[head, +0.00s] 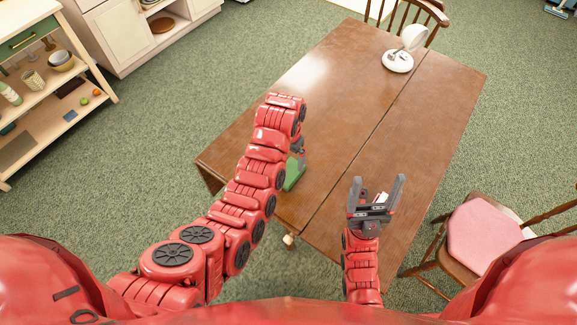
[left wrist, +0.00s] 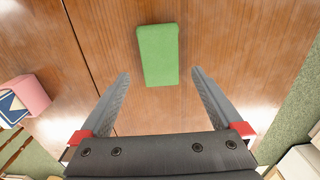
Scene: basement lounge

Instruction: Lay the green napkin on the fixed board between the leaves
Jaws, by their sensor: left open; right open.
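The green napkin (head: 293,174) lies on the brown wooden table (head: 335,75), left of the long seam that shows in the head view. It looks like a small rounded rectangle in the left wrist view (left wrist: 158,55). My left gripper (left wrist: 161,78) is open above the table, with the napkin just ahead of and between its fingertips, not held. In the head view my left arm covers part of the napkin and most of that gripper. My right gripper (head: 378,190) is open and empty, over the near part of the table, right of the seam.
A white lamp (head: 398,60) stands at the table's far end. A chair with a pink cushion (head: 484,234) is at the right, another chair (head: 408,14) at the far end. A shelf cart (head: 50,85) stands at the left. The middle tabletop is clear.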

